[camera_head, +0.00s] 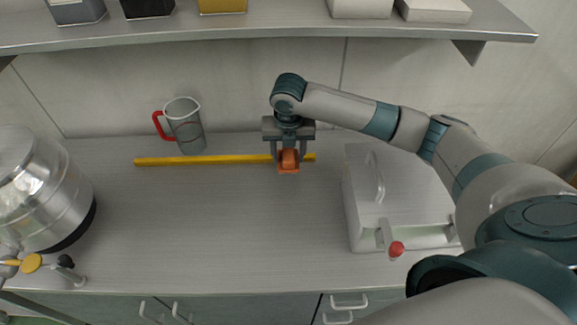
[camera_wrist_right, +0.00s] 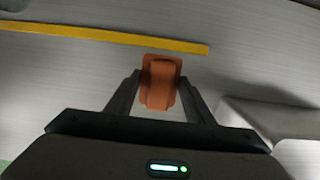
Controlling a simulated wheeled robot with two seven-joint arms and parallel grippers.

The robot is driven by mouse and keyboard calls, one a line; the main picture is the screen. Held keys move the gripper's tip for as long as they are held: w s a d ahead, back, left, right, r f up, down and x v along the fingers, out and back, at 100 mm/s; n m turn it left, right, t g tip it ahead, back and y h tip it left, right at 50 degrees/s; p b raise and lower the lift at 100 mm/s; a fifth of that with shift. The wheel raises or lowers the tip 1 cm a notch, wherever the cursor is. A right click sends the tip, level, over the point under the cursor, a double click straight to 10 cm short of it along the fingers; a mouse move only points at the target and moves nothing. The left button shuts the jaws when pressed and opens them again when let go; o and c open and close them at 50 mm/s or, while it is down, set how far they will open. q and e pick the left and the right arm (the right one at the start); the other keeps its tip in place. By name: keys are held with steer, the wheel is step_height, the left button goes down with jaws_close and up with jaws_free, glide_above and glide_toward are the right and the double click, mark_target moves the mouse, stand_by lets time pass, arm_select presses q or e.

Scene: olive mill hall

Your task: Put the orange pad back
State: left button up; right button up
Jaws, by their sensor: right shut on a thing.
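My right gripper (camera_head: 287,153) points down over the back middle of the counter. It is shut on the orange pad (camera_head: 288,167), a small orange block with a raised grip. In the right wrist view the pad (camera_wrist_right: 160,82) sits between the two dark fingers. The pad is close to the front of a yellow strip (camera_head: 205,160) that runs along the back of the counter. I cannot tell whether the pad touches the counter. My left gripper is not in view.
A clear jug with a red handle (camera_head: 184,126) stands behind the strip at left. A steel vessel (camera_head: 40,190) with a tap stands at far left. A white box with a red-knobbed lever (camera_head: 365,225) is at right. A shelf (camera_head: 270,27) overhangs the back. The middle counter is clear.

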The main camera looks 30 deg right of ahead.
mark_target(289, 176)
steer(key=shift+f, duration=0.9)
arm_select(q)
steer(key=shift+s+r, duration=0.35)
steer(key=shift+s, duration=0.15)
arm_select(e)
steer(key=shift+f, duration=0.2)
steer(key=shift+f+p, duration=0.85)
steer(key=shift+f, duration=0.65)
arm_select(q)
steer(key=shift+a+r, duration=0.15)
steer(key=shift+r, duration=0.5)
arm_select(e)
steer(key=shift+f, duration=0.4)
steer(key=shift+f, duration=0.1)
steer(key=o, duration=1)
arm_select(q)
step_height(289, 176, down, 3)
steer(key=b, duration=0.3)
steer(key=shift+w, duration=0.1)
arm_select(e)
steer(key=r, duration=0.4)
steer(key=s+r, duration=0.1)
steer(key=r, duration=0.7)
steer(key=shift+s+a+r, duration=0.1)
steer(key=shift+s+a, duration=0.2)
steer(key=shift+a, duration=0.05)
